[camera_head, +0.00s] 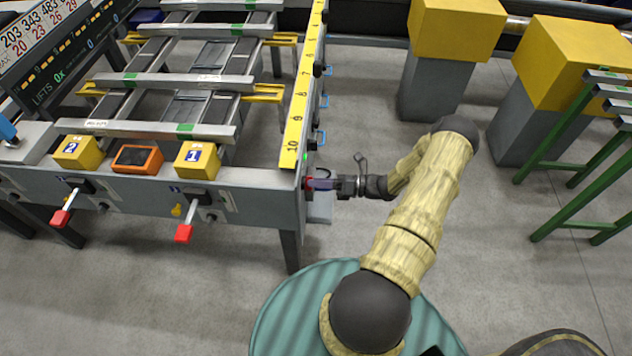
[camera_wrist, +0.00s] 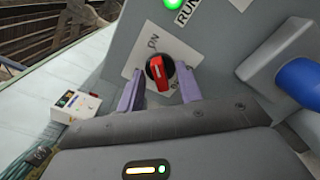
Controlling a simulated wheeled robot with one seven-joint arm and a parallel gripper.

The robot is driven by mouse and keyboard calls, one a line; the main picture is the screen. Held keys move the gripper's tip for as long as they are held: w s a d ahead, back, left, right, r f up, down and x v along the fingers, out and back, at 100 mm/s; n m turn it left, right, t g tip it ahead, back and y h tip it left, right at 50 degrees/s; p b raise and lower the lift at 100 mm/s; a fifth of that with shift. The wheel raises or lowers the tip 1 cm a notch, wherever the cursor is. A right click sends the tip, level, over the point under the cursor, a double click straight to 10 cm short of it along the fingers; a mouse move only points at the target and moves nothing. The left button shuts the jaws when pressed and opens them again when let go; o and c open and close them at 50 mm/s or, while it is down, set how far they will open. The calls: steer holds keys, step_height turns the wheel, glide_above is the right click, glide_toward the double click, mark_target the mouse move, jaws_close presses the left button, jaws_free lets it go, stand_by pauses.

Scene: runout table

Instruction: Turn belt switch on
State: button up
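The belt switch (camera_wrist: 160,72) is a round black knob with a red grip bar on a white label plate, on the end face of the grey table frame. "ON" lettering shows above it in the wrist view; lettering below is partly covered by a finger. The red bar stands roughly upright in that view, slightly tilted. My gripper (camera_head: 312,184) is at the table's right end, and in the wrist view (camera_wrist: 160,85) its two purple fingers stand on either side of the knob. They look spread, with narrow gaps; contact cannot be told. In the head view the knob is mostly hidden.
A lit green lamp (camera_wrist: 173,4) and a "RUN" label (camera_wrist: 187,10) are above the switch. A grey block with a blue part (camera_wrist: 298,82) is close on the right. The runout table (camera_head: 255,178) carries red-handled levers (camera_head: 184,232). Yellow-topped grey blocks (camera_head: 455,30) stand behind my arm.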

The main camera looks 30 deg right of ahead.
steer(key=b+v, duration=0.2)
steer(key=v, duration=1.5)
steer(key=shift+a, duration=0.1)
steer(key=w+a+r+n+g+h, duration=0.1)
steer(key=a+r+n+g+h, duration=0.25)
steer(key=a+n+g, duration=0.3)
steer(key=w+a+r+n+g+h, duration=0.1)
steer(key=a+r+n+g+h, duration=0.2)
steer(key=a+r+n+g, duration=0.35)
steer(key=s+a+r+n+t+h, duration=0.2)
steer(key=a+r+n+t+h, duration=0.15)
steer(key=a+r+n, duration=0.4)
steer(key=s+a+r+n+t+h, duration=0.25)
steer(key=a+r+n+h, duration=0.2)
steer(key=a+n, duration=0.6)
step_height(320, 180, up, 12)
steer(key=d+n+p, duration=0.2)
steer(key=n+p, duration=0.1)
steer(key=p, duration=0.9)
steer(key=shift+s+d+p, duration=0.2)
steer(key=shift+d+p, duration=0.1)
steer(key=shift+d, duration=0.05)
